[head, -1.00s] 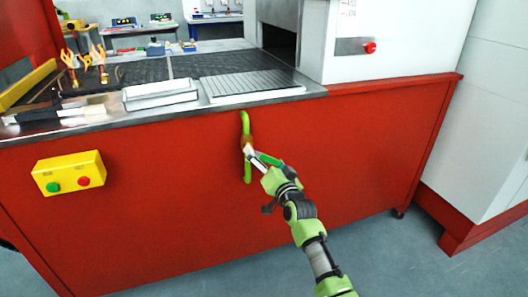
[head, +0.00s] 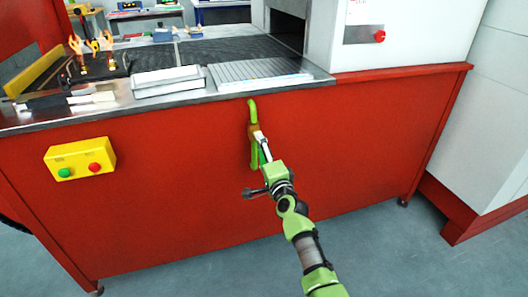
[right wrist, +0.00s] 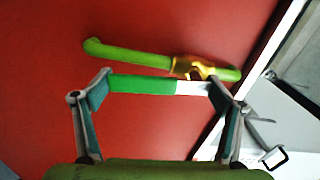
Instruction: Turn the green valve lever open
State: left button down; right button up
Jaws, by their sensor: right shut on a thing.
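A green pipe (head: 252,110) runs down the red front panel, with a brass valve body (head: 253,131) on it. In the right wrist view the valve body (right wrist: 188,66) sits on the pipe (right wrist: 130,54). The valve lever (right wrist: 142,85), green with a pale metal part, lies nearly in line with the pipe. My right gripper (right wrist: 160,88) is shut on the lever, one finger at each end of it. In the head view the right gripper (head: 264,149) partly hides the lever and lower pipe. My left gripper is not in view.
A yellow box (head: 80,158) with a green and a red button is on the panel at left. Above are a metal counter edge (head: 130,107), a pale tray (head: 167,82) and a mesh belt (head: 220,50). Floor at front right is clear.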

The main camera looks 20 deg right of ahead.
jog(key=shift+a+f+m, duration=0.1)
jog(key=shift+m, duration=0.2)
jog(key=shift+a, duration=0.1)
jog(key=o, duration=1.5)
jog(key=shift+c, duration=0.2)
jog(key=shift+s, duration=0.1)
jog(key=s, duration=1.2)
jog(key=shift+d, duration=0.25)
